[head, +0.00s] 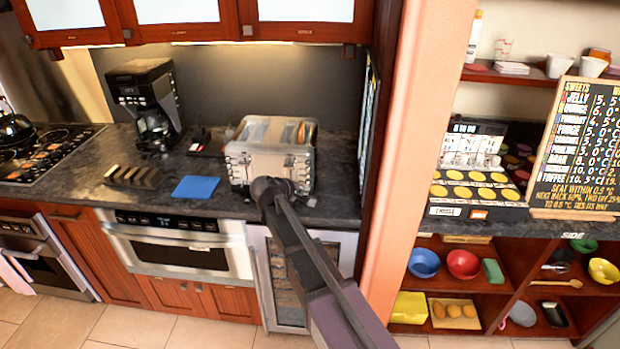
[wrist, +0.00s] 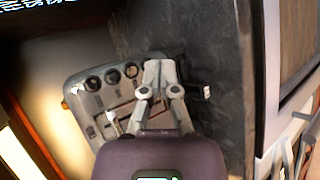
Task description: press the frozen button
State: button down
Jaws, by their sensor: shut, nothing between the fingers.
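A silver toaster (head: 245,160) stands on the dark counter, with bread-coloured slices showing in its top slots. In the wrist view its front panel (wrist: 75,105) shows a row of three dark round knobs or buttons (wrist: 112,77). No label is readable, so I cannot tell which is the frozen button. My gripper (wrist: 158,66) is shut and empty, its fingertips over the panel's edge to the right of the round controls. I cannot tell whether the tips touch the toaster. In the head view my arm's end (head: 272,188) covers the toaster's lower front, and the fingertips are hard to make out.
A blue cloth (head: 195,187), a dark rack (head: 133,177) and a coffee maker (head: 147,105) are left of the toaster. The microwave drawer (head: 185,250) is below the counter. A pinkish pillar (head: 420,130) rises to the right, beside shelves with bowls.

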aim_at(306, 180)
jog(key=shift+w, duration=2.05)
jog(key=shift+w, duration=0.2)
jog(key=shift+w+d, duration=0.1)
jog(key=shift+w, duration=0.15)
jog(key=shift+w, duration=0.4)
dwell(0.9)
jog(key=shift+s, duration=0.15)
dwell(0.3)
jog(key=shift+s, duration=0.7)
jog(key=shift+s, duration=2.5)
